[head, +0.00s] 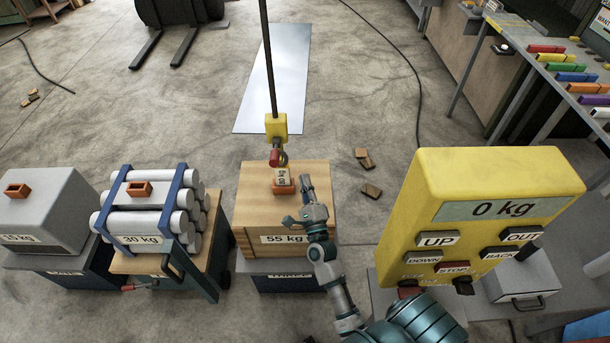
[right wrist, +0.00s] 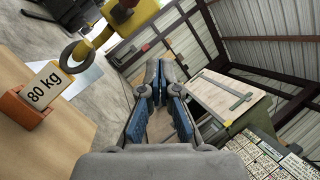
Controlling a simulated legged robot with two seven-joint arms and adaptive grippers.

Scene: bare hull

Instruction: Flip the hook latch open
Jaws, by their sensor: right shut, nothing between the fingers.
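The crane hook (head: 283,160) hangs below a yellow block (head: 277,126) on a dark cable. The red latch (head: 274,155) sits at the hook's upper left; whether it is open or closed is too small to tell. My right gripper (head: 306,192) is shut and empty, over the right part of the wooden crate, right of and below the hook in the picture. It also shows in the right wrist view (right wrist: 165,72), apart from the hook. My left gripper is out of view.
The wooden crate (head: 257,211), labelled 55 kg, carries an orange bracket (head: 284,188) with an 80 kg tag (right wrist: 43,87). Bundled pipes (head: 143,209) and a grey box (head: 40,210) stand left. A yellow control box (head: 480,190) stands right. Floor behind the hook is mostly clear.

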